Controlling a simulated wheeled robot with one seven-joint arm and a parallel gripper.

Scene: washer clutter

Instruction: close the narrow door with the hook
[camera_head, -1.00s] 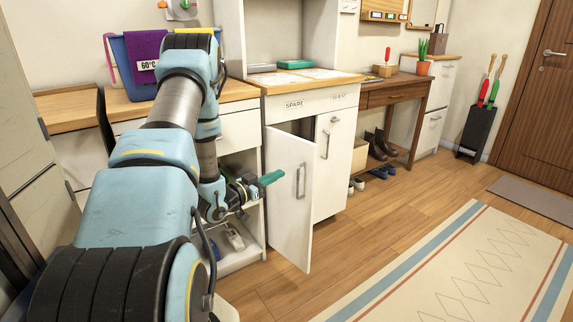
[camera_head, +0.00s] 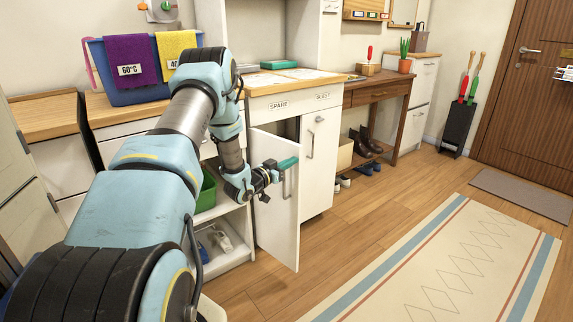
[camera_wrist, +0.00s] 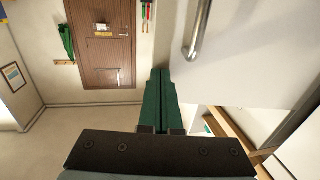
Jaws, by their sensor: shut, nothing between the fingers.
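The white narrow door (camera_head: 275,222) under the drawer marked SPARE stands open, swung out from its cabinet. It has a grey bar handle (camera_head: 288,182). My gripper (camera_head: 287,163), with green fingers, is shut and empty. In the head view its tips overlap the door near the handle's top; I cannot tell whether they touch. In the wrist view my gripper (camera_wrist: 160,75) points past the door (camera_wrist: 265,50), which fills the upper right, with its handle (camera_wrist: 197,30) right of the tips. I cannot make out a hook.
The neighbouring cabinet door (camera_head: 319,165) is shut. Open shelves with a green bin (camera_head: 206,192) lie left of the open door. A blue basket (camera_head: 118,88) with towels stands on the counter. The floor (camera_head: 340,240) before the door is clear, up to a rug (camera_head: 450,265).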

